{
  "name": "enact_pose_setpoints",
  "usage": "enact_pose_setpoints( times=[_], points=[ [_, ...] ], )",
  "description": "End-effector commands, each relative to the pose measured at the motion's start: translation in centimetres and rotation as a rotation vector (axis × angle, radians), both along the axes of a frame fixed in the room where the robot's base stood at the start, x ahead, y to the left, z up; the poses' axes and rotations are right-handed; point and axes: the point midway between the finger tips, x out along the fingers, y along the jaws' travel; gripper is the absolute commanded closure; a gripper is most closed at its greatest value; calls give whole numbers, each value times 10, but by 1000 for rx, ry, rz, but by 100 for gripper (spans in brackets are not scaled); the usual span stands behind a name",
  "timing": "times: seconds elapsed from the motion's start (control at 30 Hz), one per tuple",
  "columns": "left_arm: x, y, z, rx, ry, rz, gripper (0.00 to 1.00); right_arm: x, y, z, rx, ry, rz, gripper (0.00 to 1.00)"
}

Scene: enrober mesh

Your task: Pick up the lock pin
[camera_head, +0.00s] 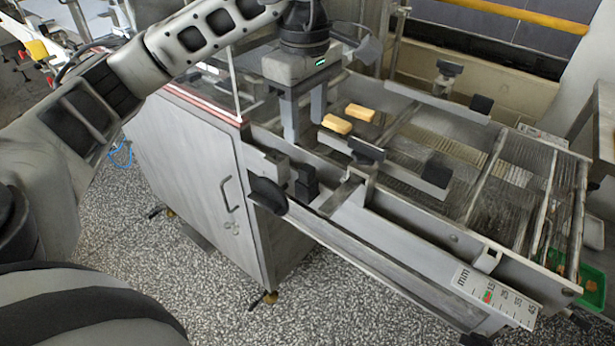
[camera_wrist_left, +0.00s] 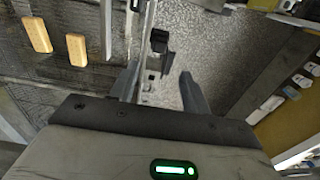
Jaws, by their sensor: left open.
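My left gripper (camera_head: 304,132) is above the near side rail of the mesh machine, pointing down. Its two fingers are apart with nothing between them; they also show in the left wrist view (camera_wrist_left: 160,75). A small black blocky piece (camera_head: 306,184) stands at the near rail, below the fingertips. I take it for the lock pin, but cannot be sure. In the left wrist view a black piece (camera_wrist_left: 159,40) shows ahead of the gap between the fingers, apart from them. My right gripper is not in view.
Two golden bars (camera_head: 337,124) (camera_head: 360,112) lie on the wire mesh (camera_head: 510,172) beside the left gripper. Rails with black end knobs (camera_head: 435,174) cross the mesh. A ruler plate (camera_head: 497,298) is at the front right. Speckled floor (camera_head: 340,300) is open before the machine.

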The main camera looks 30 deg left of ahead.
Motion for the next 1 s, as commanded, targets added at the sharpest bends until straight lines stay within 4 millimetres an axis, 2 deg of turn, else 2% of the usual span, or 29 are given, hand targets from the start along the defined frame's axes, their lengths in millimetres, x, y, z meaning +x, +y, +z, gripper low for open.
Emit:
enact_pose_setpoints(
  times=[0.03,0.07,0.13,0.43,0.7,1.0],
  points=[
    [-1,-1,-15,-3,5,-3,53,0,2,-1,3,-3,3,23],
    [-1,-1,-20,-3,5,-3,53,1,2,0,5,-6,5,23],
    [-1,0,-27,0,3,-1,53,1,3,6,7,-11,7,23],
    [-1,0,-51,-2,3,-1,53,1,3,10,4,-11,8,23],
    [-1,1,-89,-3,2,-1,53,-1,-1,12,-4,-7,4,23],
    [0,1,-95,-2,-1,-2,53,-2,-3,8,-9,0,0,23]
  ],
)
